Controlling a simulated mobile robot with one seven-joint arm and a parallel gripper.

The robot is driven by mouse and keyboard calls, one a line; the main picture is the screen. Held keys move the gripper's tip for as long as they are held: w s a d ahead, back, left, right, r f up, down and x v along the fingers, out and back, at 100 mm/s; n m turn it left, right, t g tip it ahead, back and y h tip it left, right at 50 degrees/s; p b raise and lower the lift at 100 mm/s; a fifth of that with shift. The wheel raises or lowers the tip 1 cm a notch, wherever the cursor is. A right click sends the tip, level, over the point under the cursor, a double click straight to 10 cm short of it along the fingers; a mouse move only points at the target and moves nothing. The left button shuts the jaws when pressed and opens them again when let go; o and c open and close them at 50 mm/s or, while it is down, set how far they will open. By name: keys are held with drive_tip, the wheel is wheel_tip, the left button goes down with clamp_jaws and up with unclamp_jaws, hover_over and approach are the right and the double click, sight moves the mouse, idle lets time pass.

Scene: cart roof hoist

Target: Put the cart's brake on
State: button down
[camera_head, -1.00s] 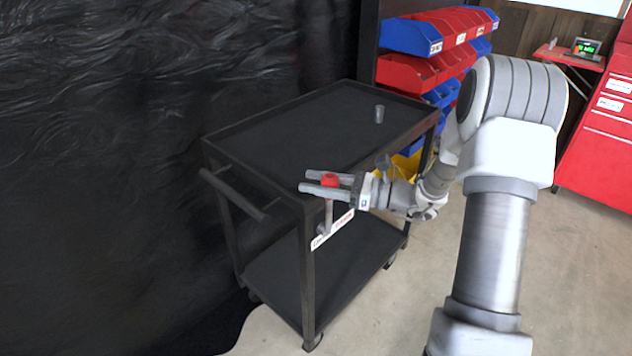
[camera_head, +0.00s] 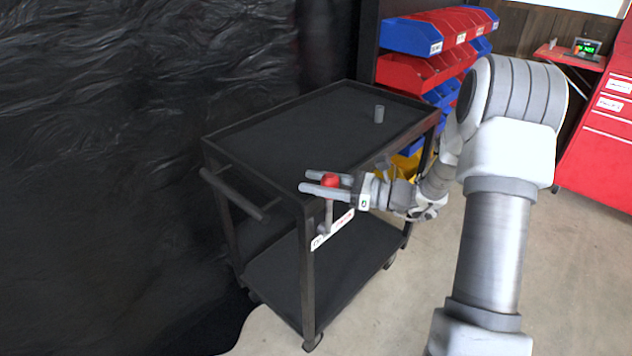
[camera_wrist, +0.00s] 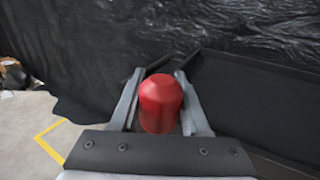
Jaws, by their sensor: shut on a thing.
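The black two-shelf cart (camera_head: 262,134) stands in the middle of the head view. Its brake lever (camera_head: 328,217) is a grey rod at the near corner post, standing upright with a red knob (camera_head: 330,180) on top. A white label (camera_head: 334,229) with print lies beside the lever on the cart's side. My gripper (camera_head: 325,182) comes in from the right and is shut on the red knob. In the wrist view the red knob (camera_wrist: 160,104) sits between the two grey fingers. Where the fingers touch the knob is partly hidden.
A small grey cylinder (camera_head: 379,114) stands on the cart's top shelf. A push handle (camera_head: 233,194) sticks out at the cart's left end. Behind are red and blue bins (camera_head: 410,72), and a red cabinet (camera_head: 604,130) is at right. Dark sheeting (camera_head: 120,170) hangs at left.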

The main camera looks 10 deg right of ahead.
drive_tip(key=shift+d, duration=0.1)
idle(0.3)
drive_tip(key=shift+w+d+r+m+y+p, duration=0.15)
drive_tip(key=shift+w+d+m+y+p, duration=0.25)
drive_tip(key=shift+p, duration=0.55)
drive_tip(key=shift+w+d+f+m+t+p, duration=0.1)
drive_tip(key=shift+w+d+m+t+p, duration=0.15)
drive_tip(key=shift+w+d+m+p, duration=0.25)
drive_tip(key=shift+w+d+f+m+t+p, duration=0.1)
drive_tip(key=shift+w+d+m+t+p, duration=0.2)
drive_tip(key=shift+d+m+p, duration=0.25)
drive_tip(key=shift+w+d+f+m+y, duration=0.3)
drive_tip(key=shift+w+d+m, duration=0.15)
drive_tip(key=shift+d+m, duration=0.3)
drive_tip(key=shift+c, duration=1.8)
unclamp_jaws()
drive_tip(key=p+v, duration=0.1)
drive_tip(key=v, duration=1.6)
drive_tip(key=shift+s+f, duration=0.2)
